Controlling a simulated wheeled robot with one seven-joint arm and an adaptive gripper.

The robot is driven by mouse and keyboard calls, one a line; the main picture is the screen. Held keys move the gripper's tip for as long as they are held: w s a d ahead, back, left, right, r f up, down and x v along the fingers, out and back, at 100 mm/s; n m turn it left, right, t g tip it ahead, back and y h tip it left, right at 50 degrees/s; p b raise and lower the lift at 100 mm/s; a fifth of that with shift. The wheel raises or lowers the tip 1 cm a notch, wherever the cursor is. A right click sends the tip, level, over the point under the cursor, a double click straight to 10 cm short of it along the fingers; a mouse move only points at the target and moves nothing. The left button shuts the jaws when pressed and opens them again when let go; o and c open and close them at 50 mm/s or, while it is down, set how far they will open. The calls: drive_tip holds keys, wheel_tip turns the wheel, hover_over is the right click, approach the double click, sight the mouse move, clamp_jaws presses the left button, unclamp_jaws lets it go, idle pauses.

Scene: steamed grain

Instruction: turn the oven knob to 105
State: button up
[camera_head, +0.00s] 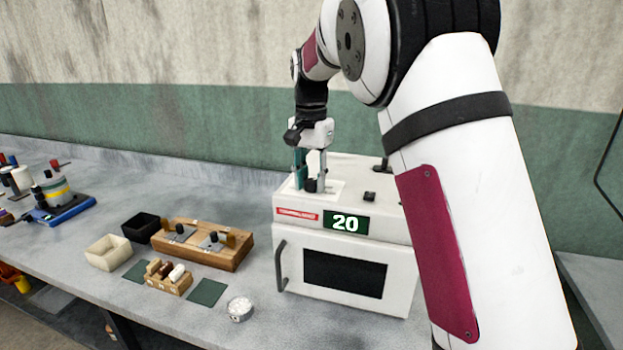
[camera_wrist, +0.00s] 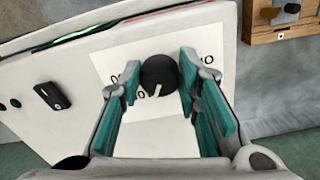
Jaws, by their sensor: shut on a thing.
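The white oven (camera_head: 345,250) stands on the bench, and its green display (camera_head: 346,222) reads 20. The round black oven knob (camera_wrist: 160,76) with a pale pointer line sits on a white dial plate (camera_wrist: 110,62) on the oven's top. My gripper (camera_head: 310,184) points down from above at the top's left part. In the wrist view my gripper (camera_wrist: 160,76) has its teal-padded fingers on either side of the knob, shut on it. The fingers hide part of the dial's printed numbers.
A small black switch (camera_head: 369,197) sits on the oven top, right of the dial. The oven door has a handle (camera_head: 281,266) at its left. A wooden block (camera_head: 236,257), a black bin (camera_head: 141,228), a cream bin (camera_head: 108,252) and a small round dish (camera_head: 239,309) stand to the left.

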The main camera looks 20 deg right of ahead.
sight(311, 182)
idle(0.5)
drive_tip(key=o, duration=1.1)
drive_tip(key=shift+o, duration=0.2)
drive_tip(key=shift+r, duration=0.1)
wheel_tip(311, 182, up, 12)
